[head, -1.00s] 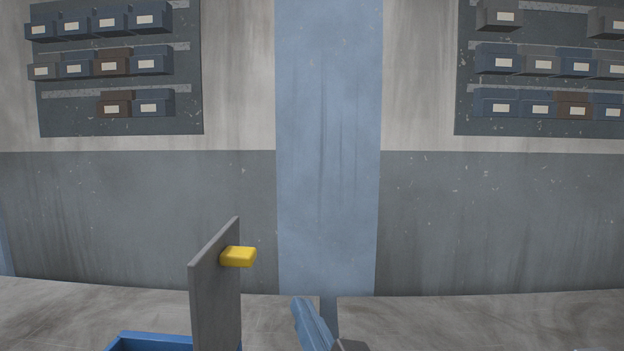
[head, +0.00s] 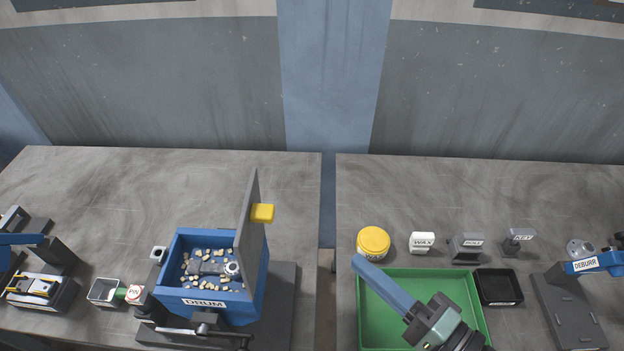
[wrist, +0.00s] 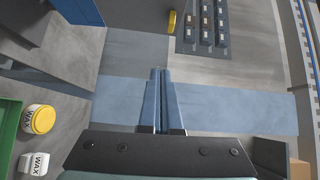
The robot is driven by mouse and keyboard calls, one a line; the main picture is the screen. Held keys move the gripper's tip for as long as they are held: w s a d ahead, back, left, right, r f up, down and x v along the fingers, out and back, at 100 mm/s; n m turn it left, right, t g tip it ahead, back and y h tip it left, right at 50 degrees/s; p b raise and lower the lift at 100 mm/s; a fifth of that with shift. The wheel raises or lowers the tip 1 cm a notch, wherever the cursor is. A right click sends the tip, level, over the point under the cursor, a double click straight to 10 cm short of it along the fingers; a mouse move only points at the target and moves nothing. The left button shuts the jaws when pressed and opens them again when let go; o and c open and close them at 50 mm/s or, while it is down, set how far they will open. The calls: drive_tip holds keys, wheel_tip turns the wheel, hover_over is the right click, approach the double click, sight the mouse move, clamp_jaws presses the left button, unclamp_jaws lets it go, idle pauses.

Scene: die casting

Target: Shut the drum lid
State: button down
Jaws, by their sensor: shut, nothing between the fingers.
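The blue drum (head: 238,308), labelled DRUM, stands on the left table, with tan stones and a grey metal part inside. Its grey lid (head: 249,240) stands open, nearly upright, at the drum's right side. A yellow handle (head: 262,213) sticks out from the lid's right face. My gripper (head: 358,262) is shut and empty, above the green tray and to the right of the lid, apart from it. In the wrist view my closed blue fingers (wrist: 160,72) point upward, and the yellow handle (wrist: 172,22) appears beyond them.
The green tray (head: 480,318), a yellow-lidded jar (head: 373,241), a white WAX block (head: 422,243) and a black tray (head: 498,287) sit on the right table. A gap (head: 327,215) separates the tables. Left of the drum are a small bin (head: 105,291) and a fixture (head: 42,290).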

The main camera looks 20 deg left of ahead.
drive_tip(key=w+a+r+p, duration=0.1)
drive_tip(key=w+a+p, duration=0.2)
drive_tip(key=a, duration=0.9)
drive_tip(key=shift+r+y+p, duration=0.3)
drive_tip(key=shift+p, duration=1.55)
drive_tip(key=shift+w, duration=0.1)
